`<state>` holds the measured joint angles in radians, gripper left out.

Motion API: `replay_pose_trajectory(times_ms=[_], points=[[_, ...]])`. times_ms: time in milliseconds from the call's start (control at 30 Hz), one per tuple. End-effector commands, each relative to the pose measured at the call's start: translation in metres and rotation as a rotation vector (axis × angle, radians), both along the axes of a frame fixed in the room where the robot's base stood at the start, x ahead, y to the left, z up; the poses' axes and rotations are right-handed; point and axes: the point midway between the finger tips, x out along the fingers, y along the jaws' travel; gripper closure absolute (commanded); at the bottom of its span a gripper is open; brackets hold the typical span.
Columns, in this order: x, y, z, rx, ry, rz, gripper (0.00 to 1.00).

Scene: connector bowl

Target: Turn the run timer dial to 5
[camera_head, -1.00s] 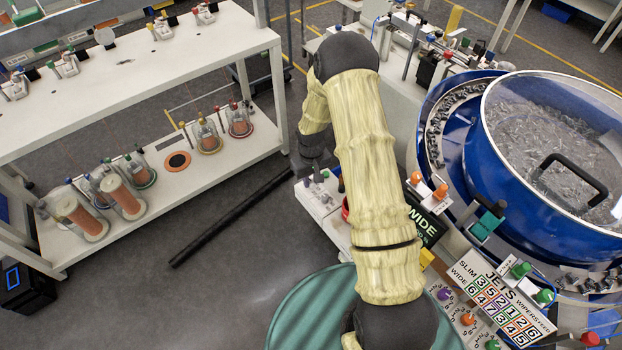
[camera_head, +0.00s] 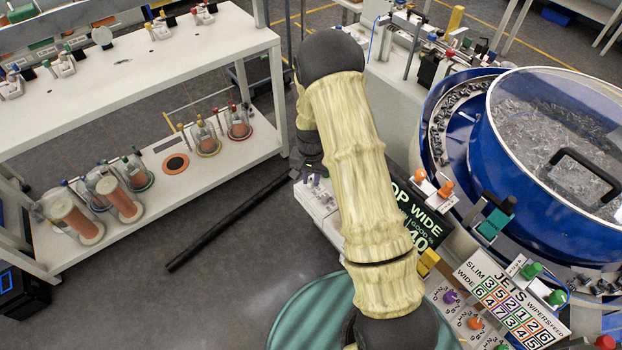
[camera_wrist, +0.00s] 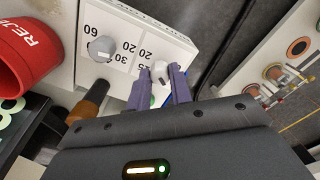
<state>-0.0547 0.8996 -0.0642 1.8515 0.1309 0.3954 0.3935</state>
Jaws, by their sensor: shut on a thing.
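In the wrist view my gripper (camera_wrist: 160,82) has its two purple fingers closed around a small pale knob (camera_wrist: 159,69) on a white panel (camera_wrist: 140,15). I take this knob for the run timer dial; its own scale is mostly hidden by the fingers, so its setting cannot be read. A second grey round knob (camera_wrist: 103,48) sits to the left, with printed numbers such as 60, 30 and 20 near it. In the head view the white control box (camera_head: 318,212) shows left of my arm, with my gripper (camera_head: 315,180) low over its far end.
A red cup marked REJ (camera_wrist: 25,55) and an orange-brown knob (camera_wrist: 92,100) lie left in the wrist view. In the head view, a blue bowl feeder (camera_head: 560,200) and the JETS board (camera_head: 505,305) stand right. A white shelf (camera_head: 130,80) stands left.

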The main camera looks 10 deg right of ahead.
Motion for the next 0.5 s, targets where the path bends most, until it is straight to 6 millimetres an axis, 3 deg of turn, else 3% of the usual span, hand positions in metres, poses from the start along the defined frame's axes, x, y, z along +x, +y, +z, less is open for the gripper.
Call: replay_pose_trajectory(times_ms=[500], points=[[0.0017,0.0012,0.0017,0.002,-0.005,-0.068,1.0]])
